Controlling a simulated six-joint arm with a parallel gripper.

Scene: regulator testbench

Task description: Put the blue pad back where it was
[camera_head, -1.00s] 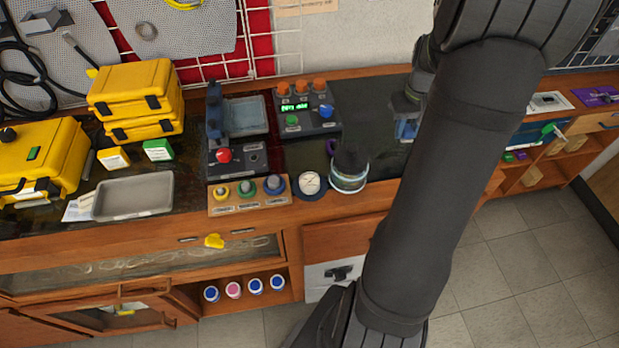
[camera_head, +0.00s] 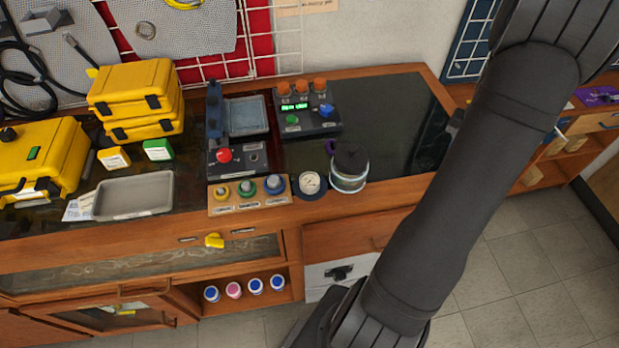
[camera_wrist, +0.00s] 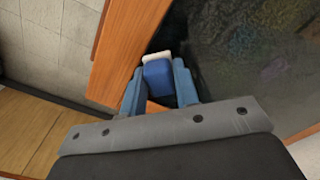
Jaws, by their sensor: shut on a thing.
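The blue pad (camera_wrist: 157,74), a small blue block with a whitish end, sits between the two blue fingers of my gripper (camera_wrist: 158,82) in the wrist view. My gripper is shut on it. In the wrist view the pad is over the wooden edge of the bench (camera_wrist: 129,40), beside the dark bench top. In the head view my arm hides the pad and nearly all of my gripper, near the right end of the workbench (camera_head: 385,115).
A glass jar (camera_head: 349,172) with a dark top stands near the front edge. A control box (camera_head: 305,112), grey tray (camera_head: 133,195) and yellow cases (camera_head: 134,100) fill the left. Dark bench top right of the jar is clear. A lower shelf unit (camera_head: 570,150) stands right.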

